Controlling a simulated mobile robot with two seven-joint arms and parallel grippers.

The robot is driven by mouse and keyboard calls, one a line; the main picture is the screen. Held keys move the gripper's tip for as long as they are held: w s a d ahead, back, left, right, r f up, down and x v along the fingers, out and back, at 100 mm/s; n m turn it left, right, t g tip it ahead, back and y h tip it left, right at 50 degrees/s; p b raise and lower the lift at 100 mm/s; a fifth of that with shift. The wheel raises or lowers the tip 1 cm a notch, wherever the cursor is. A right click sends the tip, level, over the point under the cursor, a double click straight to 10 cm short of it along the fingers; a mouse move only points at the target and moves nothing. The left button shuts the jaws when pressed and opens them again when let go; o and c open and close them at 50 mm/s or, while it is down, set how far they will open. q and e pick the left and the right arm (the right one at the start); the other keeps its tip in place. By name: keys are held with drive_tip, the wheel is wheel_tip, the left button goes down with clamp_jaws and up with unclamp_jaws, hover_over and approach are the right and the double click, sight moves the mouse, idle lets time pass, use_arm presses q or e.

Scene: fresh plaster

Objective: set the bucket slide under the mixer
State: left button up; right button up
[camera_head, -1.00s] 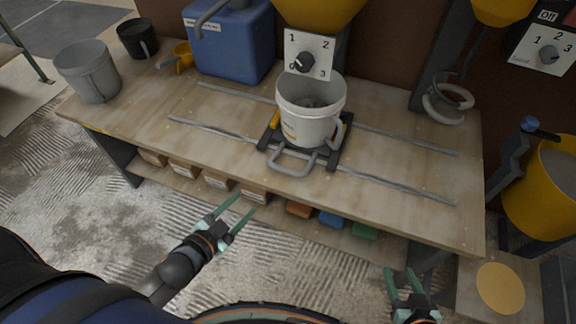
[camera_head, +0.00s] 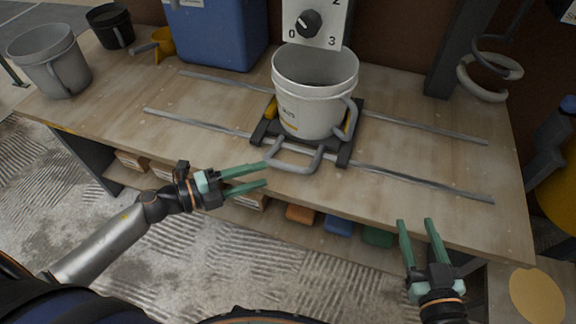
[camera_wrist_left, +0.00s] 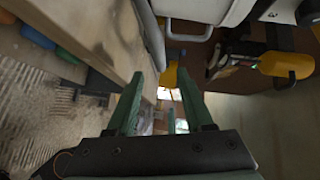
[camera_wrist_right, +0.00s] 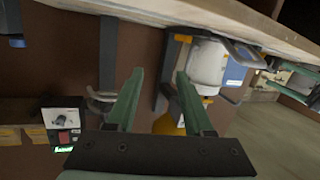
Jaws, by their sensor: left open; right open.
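The bucket slide (camera_head: 343,153) is a dark frame with a grey loop handle (camera_head: 292,163) at its front, on two metal rails on the bench. A white bucket (camera_head: 312,110) stands upright on it. The mixer's dial panel (camera_head: 312,22) hangs just behind and above the bucket; the mixer's body is out of the head view. My left gripper (camera_head: 265,175) is open and empty, its fingertips close to the left side of the loop handle; I cannot tell if they touch. My right gripper (camera_head: 417,222) is open and empty near the bench's front edge, right of the slide.
The rails (camera_head: 420,180) run clear to both sides of the slide on the bench (camera_head: 230,150). A blue canister (camera_head: 215,35), yellow scoop (camera_head: 163,43), grey bucket (camera_head: 58,62) and black bucket (camera_head: 110,27) stand left. A coiled grey hook (camera_head: 490,75) hangs right. Coloured boxes sit below.

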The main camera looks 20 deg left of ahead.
sight(282, 168)
use_arm(q)
drive_tip(key=x, duration=0.8)
drive_tip(key=shift+w, duration=0.1)
drive_tip(key=shift+d, duration=0.1)
use_arm(e)
drive_tip(key=r, duration=0.1)
drive_tip(key=t, duration=0.1)
drive_tip(key=r, duration=0.1)
drive_tip(key=shift+w+r, duration=0.25)
drive_tip(key=shift+r, duration=0.05)
use_arm(q)
drive_tip(key=shift+c, duration=0.4)
use_arm(e)
drive_tip(key=shift+r, duration=0.1)
use_arm(q)
clamp_jaws()
use_arm(e)
drive_tip(key=shift+r, duration=0.1)
drive_tip(key=shift+f, duration=0.2)
